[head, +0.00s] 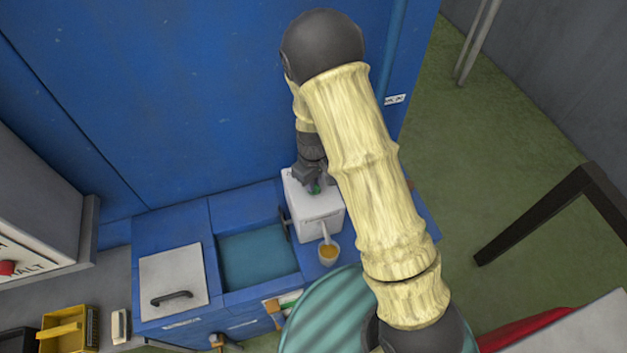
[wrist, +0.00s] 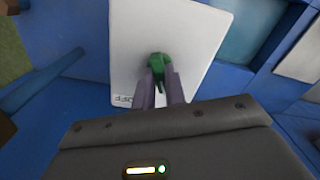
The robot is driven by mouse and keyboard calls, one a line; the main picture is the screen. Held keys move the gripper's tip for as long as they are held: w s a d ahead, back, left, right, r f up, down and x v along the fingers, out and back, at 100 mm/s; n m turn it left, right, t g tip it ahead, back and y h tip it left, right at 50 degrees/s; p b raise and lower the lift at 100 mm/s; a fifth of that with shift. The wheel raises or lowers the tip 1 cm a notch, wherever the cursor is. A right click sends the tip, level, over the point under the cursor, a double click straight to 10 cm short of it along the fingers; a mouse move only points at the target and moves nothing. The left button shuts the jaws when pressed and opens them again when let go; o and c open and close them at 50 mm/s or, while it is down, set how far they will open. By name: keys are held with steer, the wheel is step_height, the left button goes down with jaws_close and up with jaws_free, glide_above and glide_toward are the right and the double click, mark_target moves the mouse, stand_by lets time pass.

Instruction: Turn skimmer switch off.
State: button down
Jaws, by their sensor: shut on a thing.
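The skimmer is a white box (head: 318,212) on the blue cabinet, with a spout over a small cup (head: 328,252) of amber liquid. Its switch is a green knob (wrist: 159,66) on the white top face, also partly visible in the head view (head: 315,189). My gripper (wrist: 160,78) is shut on the green knob, one finger on each side. In the head view my gripper (head: 307,182) reaches down onto the box top. My fingers hide part of the knob. Lettering on the white face (wrist: 126,99) is partly covered by a finger.
A teal water basin (head: 258,256) is left of the box, with a white handled lid (head: 173,281) beside it. A blue wall stands behind. A teal ribbed round thing (head: 325,318) is in front. A yellow bin (head: 68,332) is at lower left.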

steer(key=m, duration=1.1)
steer(key=shift+w, duration=0.1)
stand_by(0.5)
steer(key=c, duration=1.5)
jaws_free()
steer(key=shift+o, duration=0.2)
steer(key=shift+r, duration=0.1)
step_height(320, 180, up, 17)
steer(key=b, duration=0.2)
steer(key=shift+r+b, duration=0.15)
steer(key=shift+b, duration=0.15)
steer(key=shift+d, duration=0.15)
